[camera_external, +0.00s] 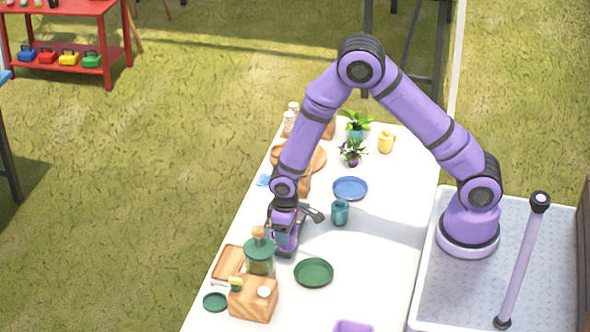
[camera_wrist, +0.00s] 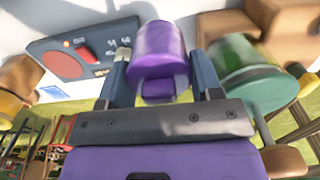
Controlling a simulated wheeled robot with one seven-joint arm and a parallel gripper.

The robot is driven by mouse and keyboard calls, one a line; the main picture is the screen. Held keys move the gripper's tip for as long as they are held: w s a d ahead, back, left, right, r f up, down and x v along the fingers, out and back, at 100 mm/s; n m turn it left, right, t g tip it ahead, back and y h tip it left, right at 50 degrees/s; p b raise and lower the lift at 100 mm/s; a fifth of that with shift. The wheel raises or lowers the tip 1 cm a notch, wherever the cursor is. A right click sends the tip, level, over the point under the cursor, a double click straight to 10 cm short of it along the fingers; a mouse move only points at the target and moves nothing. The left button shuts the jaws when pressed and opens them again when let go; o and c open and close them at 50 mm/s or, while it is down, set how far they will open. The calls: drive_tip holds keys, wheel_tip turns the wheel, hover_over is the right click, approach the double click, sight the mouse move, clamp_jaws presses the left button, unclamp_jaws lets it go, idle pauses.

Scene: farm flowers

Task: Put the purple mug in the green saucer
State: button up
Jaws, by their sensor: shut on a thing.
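The purple mug (camera_wrist: 158,48) is in the wrist view between my two fingers, with its handle toward the palm. My gripper (camera_wrist: 162,80) is shut on it. In the external view my gripper (camera_external: 284,246) points down over the white table, left of and a little behind the green saucer (camera_external: 314,273). The mug is hard to tell from my purple wrist there, and I cannot tell its height above the table. The green saucer lies flat and empty. It is not clearly seen in the wrist view.
A green-lidded jar (camera_external: 260,255) stands close beside my gripper; it also shows in the wrist view (camera_wrist: 252,78). A wooden block (camera_external: 253,300) is in front of it. A teal cup (camera_external: 340,212) and blue plate (camera_external: 350,188) are behind the saucer. The table (camera_external: 390,260) right of the saucer is clear.

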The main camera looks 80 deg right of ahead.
drive_tip(key=s+a, duration=0.2)
drive_tip(key=s, duration=0.6)
hover_over(312, 275)
drive_tip(key=shift+f, duration=3.9)
drive_tip(key=shift+f, duration=0.1)
drive_tip(key=o, duration=1)
